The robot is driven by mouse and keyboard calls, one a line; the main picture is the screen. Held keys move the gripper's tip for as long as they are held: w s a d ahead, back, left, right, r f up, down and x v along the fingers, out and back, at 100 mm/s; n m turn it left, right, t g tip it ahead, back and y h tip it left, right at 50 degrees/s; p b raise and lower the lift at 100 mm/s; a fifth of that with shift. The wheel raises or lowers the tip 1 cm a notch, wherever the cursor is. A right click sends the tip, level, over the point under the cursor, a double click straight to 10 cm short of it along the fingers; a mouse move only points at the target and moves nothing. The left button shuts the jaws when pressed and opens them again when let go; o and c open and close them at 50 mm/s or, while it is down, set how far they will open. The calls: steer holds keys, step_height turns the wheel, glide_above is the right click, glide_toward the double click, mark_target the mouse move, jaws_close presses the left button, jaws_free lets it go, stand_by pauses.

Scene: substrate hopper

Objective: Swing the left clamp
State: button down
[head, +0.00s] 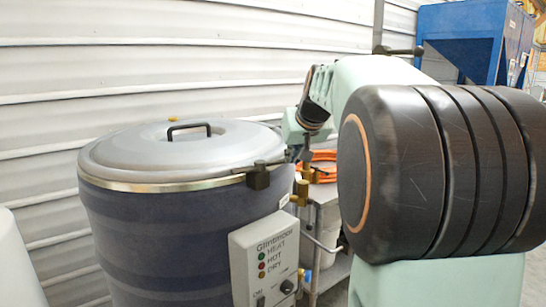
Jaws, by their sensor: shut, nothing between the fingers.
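A dark clamp (258,178) sits on the front right of the hopper's metal rim, with a thin bar lying along the rim. It is the only clamp I can make out on the hopper (165,235), and its bar's right end is close to my gripper. My gripper (304,158) is small in the head view, pointing down just right of the hopper's rim. It is shut and empty. I cannot tell whether it touches the clamp bar. The grey lid (125,150) with a black handle (189,128) lies on the hopper.
A grey control box (265,258) with lights and knobs is on the hopper's front right. Brass fittings, an orange hose (325,156) and a metal cart (328,222) stand behind my gripper. My arm hides much of the right side. A corrugated wall (150,60) is behind.

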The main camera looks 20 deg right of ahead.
steer(key=shift+w+d, duration=0.15)
steer(key=shift+w, duration=0.5)
stand_by(0.4)
